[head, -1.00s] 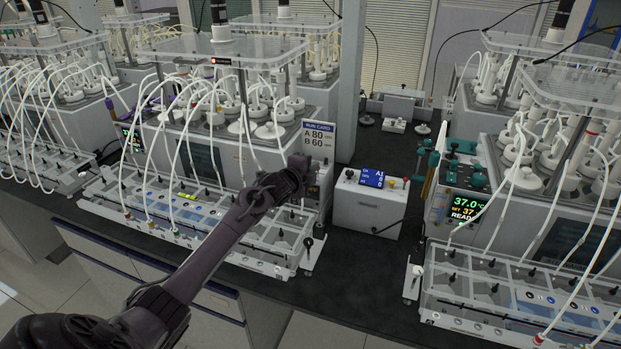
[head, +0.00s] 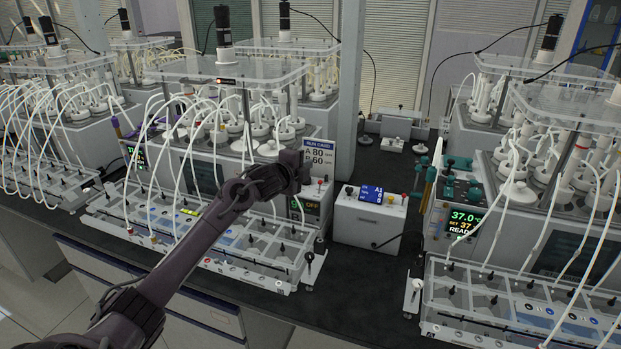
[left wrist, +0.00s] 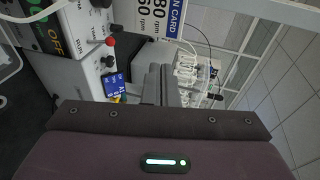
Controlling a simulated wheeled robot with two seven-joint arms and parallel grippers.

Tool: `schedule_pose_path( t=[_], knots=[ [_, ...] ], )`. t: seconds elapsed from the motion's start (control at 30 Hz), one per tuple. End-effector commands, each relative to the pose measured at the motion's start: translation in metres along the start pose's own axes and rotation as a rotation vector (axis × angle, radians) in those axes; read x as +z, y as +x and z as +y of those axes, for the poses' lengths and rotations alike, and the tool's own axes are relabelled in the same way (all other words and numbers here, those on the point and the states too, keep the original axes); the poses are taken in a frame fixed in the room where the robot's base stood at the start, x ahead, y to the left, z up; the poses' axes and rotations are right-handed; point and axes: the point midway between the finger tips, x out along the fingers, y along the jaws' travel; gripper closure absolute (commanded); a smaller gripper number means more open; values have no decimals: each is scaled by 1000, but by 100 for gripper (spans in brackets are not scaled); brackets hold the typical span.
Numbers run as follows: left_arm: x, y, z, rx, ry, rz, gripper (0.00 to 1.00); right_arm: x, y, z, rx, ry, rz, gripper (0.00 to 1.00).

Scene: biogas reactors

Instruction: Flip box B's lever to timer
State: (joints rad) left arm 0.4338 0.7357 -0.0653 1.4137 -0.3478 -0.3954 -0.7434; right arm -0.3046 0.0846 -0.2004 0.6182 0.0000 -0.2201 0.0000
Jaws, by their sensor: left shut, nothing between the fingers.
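My left gripper (head: 303,166) is shut and empty, in front of the lower part of the run card, above a green OFF display (head: 306,208) on a reactor's front. The left wrist view shows its closed fingers (left wrist: 161,84), the OFF display (left wrist: 52,42) and a red-knobbed lever (left wrist: 110,41) left of the fingers. In the head view small red and dark knobs (head: 321,182) stand just right of the gripper. No box letter B is readable, so I cannot tell which lever is box B's. The right gripper is not in view.
A white box (head: 367,225) with a blue display (head: 371,194) stands right of the gripper. The run card (head: 318,150) reads A 80, B 60. Tubed reactors stand left and right (head: 466,215). Dark bench top (head: 350,290) is clear in front.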

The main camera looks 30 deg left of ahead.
Motion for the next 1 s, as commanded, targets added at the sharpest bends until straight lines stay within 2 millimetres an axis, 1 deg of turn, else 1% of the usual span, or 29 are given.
schedule_pose_path(
  t=[0.03, 0.1, 0.2, 0.33, 0.47, 0.63, 1.0],
  knots=[
    [1, -8, -5, -3, 6, -2, 100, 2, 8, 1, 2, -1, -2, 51],
    [2, -18, -15, -3, 4, -2, 100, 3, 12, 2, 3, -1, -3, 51],
    [3, -30, -26, -2, 3, -2, 100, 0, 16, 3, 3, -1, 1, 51],
    [3, -40, -36, -1, 0, -1, 100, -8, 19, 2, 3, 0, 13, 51],
    [3, -44, -40, 0, 1, -2, 100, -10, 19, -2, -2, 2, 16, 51],
    [3, -44, -41, 0, -1, -2, 100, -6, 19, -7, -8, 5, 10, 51],
    [2, -44, -40, 2, -2, -1, 100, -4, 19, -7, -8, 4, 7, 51]
  ],
)
